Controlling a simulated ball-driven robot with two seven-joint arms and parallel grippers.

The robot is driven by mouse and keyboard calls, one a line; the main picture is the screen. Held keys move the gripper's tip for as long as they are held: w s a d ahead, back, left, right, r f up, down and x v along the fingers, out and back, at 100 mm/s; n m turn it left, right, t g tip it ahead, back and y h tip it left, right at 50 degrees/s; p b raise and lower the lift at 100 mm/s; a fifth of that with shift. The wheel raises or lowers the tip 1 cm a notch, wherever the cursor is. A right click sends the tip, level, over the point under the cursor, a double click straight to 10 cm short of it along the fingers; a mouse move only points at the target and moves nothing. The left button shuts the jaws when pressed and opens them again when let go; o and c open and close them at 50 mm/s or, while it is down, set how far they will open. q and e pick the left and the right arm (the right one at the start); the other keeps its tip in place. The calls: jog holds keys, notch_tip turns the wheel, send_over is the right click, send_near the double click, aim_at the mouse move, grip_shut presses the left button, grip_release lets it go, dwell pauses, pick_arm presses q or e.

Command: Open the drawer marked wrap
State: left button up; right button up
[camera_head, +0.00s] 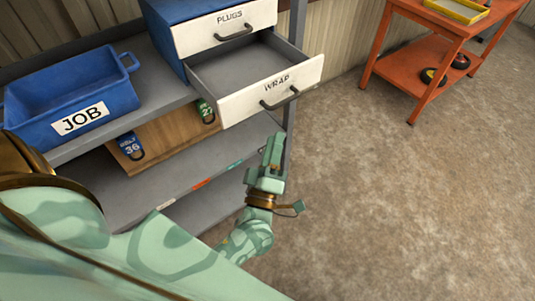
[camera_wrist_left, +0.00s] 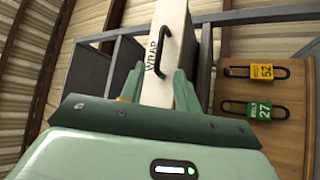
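The drawer marked wrap (camera_head: 240,110) stands pulled out of the blue cabinet (camera_head: 170,35), and its grey inside looks empty. Its white front has a dark bar handle (camera_head: 280,98). My left gripper (camera_head: 272,152) is below and in front of that drawer front, apart from the handle. In the left wrist view the two green fingers (camera_wrist_left: 158,90) stand apart with nothing held, and the drawer front (camera_wrist_left: 168,25) with its handle (camera_wrist_left: 164,48) shows beyond them. My right gripper is not in view.
The plugs drawer (camera_head: 225,27) above is shut. A blue job bin (camera_head: 70,100) stands on the grey shelf at left. An orange cart (camera_head: 440,40) stands at the back right. The floor at right is clear.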

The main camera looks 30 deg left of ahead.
pick_arm(q)
jog(key=v, duration=0.7)
jog(key=shift+f, duration=0.1)
jog(key=s+d+f+m+g+h, duration=0.1)
jog(key=d+f+m+g+h, duration=0.25)
jog(key=f, duration=0.65)
jog(key=s+d+f+m+g+h, duration=0.1)
jog(key=f+m+g+h, duration=0.1)
jog(key=f+m+h, duration=0.45)
jog(key=s+a+f+m+g+y, duration=0.1)
jog(key=s+f+m+g, duration=0.25)
jog(key=f, duration=0.45)
jog(key=s+a+f+m+g, duration=0.15)
jog(key=s+f, duration=0.25)
jog(key=f, duration=0.4)
jog(key=s+a+f+m+g+y, duration=0.1)
jog(key=s+a+f+g, duration=0.3)
jog(key=s, duration=0.8)
jog(key=s+a+f+m+g+y, duration=0.1)
jog(key=s+a+f+m+g, duration=0.3)
jog(key=s+f, duration=0.5)
jog(key=s+g, duration=0.2)
jog(key=s, duration=0.1)
jog(key=shift+a, duration=0.3)
